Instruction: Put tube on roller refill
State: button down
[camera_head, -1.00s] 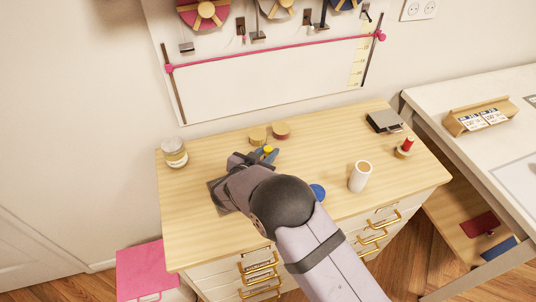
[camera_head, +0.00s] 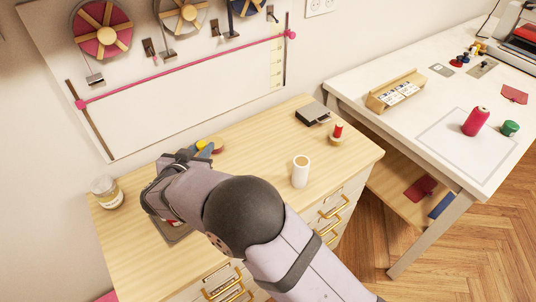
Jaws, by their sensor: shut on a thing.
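A white tube (camera_head: 300,172) with a tan top stands upright on the right part of the wooden desk, apart from my gripper. My gripper (camera_head: 162,205) is at the left part of the desk, low over a dark grey flat piece (camera_head: 178,237). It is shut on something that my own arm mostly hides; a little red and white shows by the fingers. I cannot tell what the held thing is. I cannot make out which thing is the roller refill.
A jar (camera_head: 106,192) stands at the desk's left edge. A red spool (camera_head: 337,132) and a dark box (camera_head: 313,115) are at the back right. A white table (camera_head: 450,100) with a pink spool (camera_head: 475,122) stands to the right. The desk around the tube is clear.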

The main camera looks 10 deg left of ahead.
jog(key=w+d+r+m+h+b, duration=0.2)
jog(key=w+d+r+b, duration=0.15)
jog(key=d+r, duration=0.3)
jog(key=w+d+r+m+h+b, duration=0.1)
jog(key=w+d+r+h+b, duration=0.1)
jog(key=w+d+r, duration=0.5)
jog(key=m+g+h, duration=0.1)
jog(key=m, duration=0.1)
send_over(302, 161)
notch_tip(302, 161, down, 3)
jog(key=shift+n, duration=0.3)
jog(key=shift+f+b, duration=1.2)
jog(key=shift+f, duration=3.9)
jog(key=shift+f, duration=0.1)
jog(key=c, duration=1.5)
grip_release()
jog(key=shift+c, duration=0.2)
